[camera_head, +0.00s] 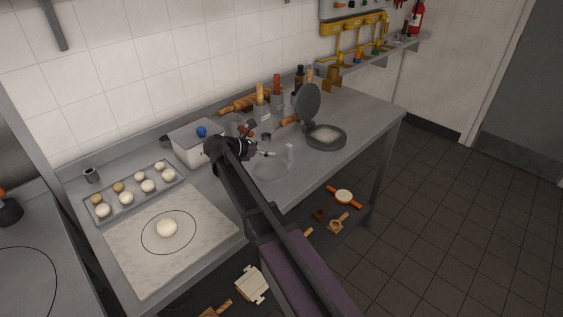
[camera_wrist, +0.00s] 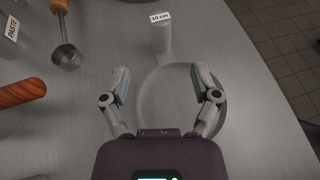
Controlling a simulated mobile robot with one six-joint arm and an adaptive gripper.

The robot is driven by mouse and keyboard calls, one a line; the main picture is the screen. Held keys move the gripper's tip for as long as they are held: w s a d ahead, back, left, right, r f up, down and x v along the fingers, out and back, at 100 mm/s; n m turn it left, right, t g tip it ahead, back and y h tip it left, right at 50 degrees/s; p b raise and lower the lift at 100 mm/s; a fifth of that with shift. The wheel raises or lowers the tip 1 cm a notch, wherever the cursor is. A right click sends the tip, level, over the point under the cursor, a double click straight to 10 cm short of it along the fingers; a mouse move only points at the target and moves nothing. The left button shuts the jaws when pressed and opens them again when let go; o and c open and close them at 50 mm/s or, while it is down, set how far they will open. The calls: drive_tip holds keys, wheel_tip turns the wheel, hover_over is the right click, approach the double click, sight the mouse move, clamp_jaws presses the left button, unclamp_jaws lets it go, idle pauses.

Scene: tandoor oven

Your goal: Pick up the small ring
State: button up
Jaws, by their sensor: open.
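A grey ring with a short upright-looking grip at its far side (camera_wrist: 163,44) is on the steel counter in the wrist view, with a "10 cm" tag at the grip's end. In the head view the pale ring (camera_head: 270,179) is faint against the counter. My gripper (camera_wrist: 160,72) is open and empty. Its left finger is just outside the ring's left edge and its right finger overlaps the right part of the ring in the picture. The height gap cannot be told. In the head view my gripper (camera_head: 262,142) is over the counter beside the ring, and my arm hides part of the area.
A metal scoop (camera_wrist: 65,57) and a wooden rolling pin (camera_wrist: 20,92) lie to the left in the wrist view. A round press with raised lid (camera_head: 326,137) is at the right. A dough tray (camera_head: 128,213) and pale board (camera_head: 205,245) are at the left.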

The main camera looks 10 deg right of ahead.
sight(290, 149)
drive_tip(key=shift+b+x, duration=0.65)
drive_tip(key=shift+x, duration=1.65)
drive_tip(key=shift+d, duration=0.1)
drive_tip(key=shift+b+x, duration=0.85)
drive_tip(key=shift+x, duration=1.7)
drive_tip(key=shift+s+r, duration=0.1)
drive_tip(key=shift+r, duration=0.05)
clamp_jaws()
